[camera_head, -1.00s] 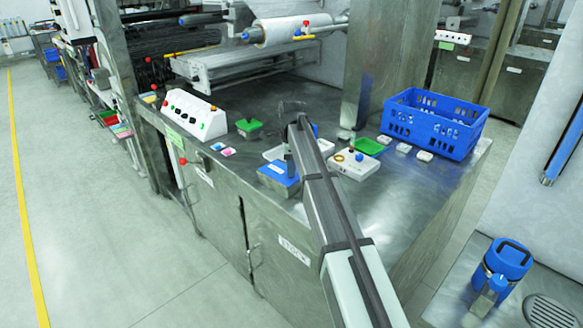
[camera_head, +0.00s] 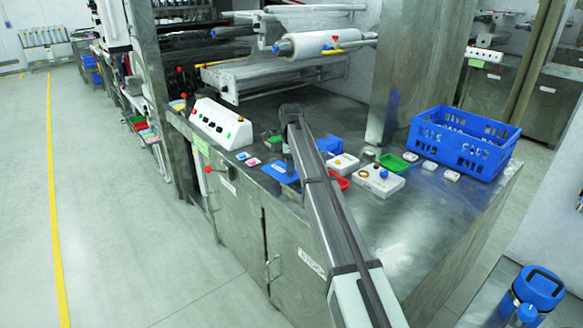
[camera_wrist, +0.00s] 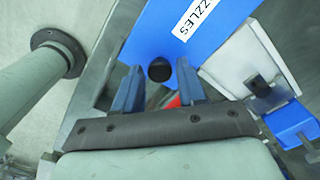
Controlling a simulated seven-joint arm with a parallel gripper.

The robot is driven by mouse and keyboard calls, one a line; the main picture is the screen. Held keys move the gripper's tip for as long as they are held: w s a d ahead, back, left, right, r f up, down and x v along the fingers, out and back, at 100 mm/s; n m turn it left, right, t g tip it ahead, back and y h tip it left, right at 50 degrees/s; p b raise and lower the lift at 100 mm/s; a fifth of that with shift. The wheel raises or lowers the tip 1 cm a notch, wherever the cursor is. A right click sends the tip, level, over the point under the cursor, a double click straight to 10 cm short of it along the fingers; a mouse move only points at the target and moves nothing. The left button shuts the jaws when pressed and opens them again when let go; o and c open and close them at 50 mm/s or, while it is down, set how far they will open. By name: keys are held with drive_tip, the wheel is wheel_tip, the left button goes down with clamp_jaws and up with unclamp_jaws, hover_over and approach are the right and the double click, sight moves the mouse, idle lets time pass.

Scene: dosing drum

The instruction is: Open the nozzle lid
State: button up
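The blue nozzle lid (camera_head: 283,173) lies on the steel worktop's front part, partly hidden by my arm. It fills the top of the wrist view (camera_wrist: 165,30), where its white label ends in "ZZLES". A dark round knob (camera_wrist: 159,71) stands on the lid near its edge. My gripper (camera_wrist: 159,68) is open, with its two blue-grey fingers apart on either side of the knob; gaps show between knob and fingers. A red surface (camera_head: 340,180) shows right of my arm, and a little red appears beyond the fingers in the wrist view.
A white box with a blue knob (camera_head: 342,160), a blue piece (camera_head: 331,144), a white button box (camera_head: 380,180) and a green tray (camera_head: 393,163) stand to the right. A blue crate (camera_head: 462,120) is farther right. A control panel (camera_head: 222,122) stands left. The right front worktop is clear.

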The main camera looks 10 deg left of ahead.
drive_tip(key=shift+o, duration=1.2)
wheel_tip(320, 180, up, 14)
drive_tip(key=shift+f, duration=0.1)
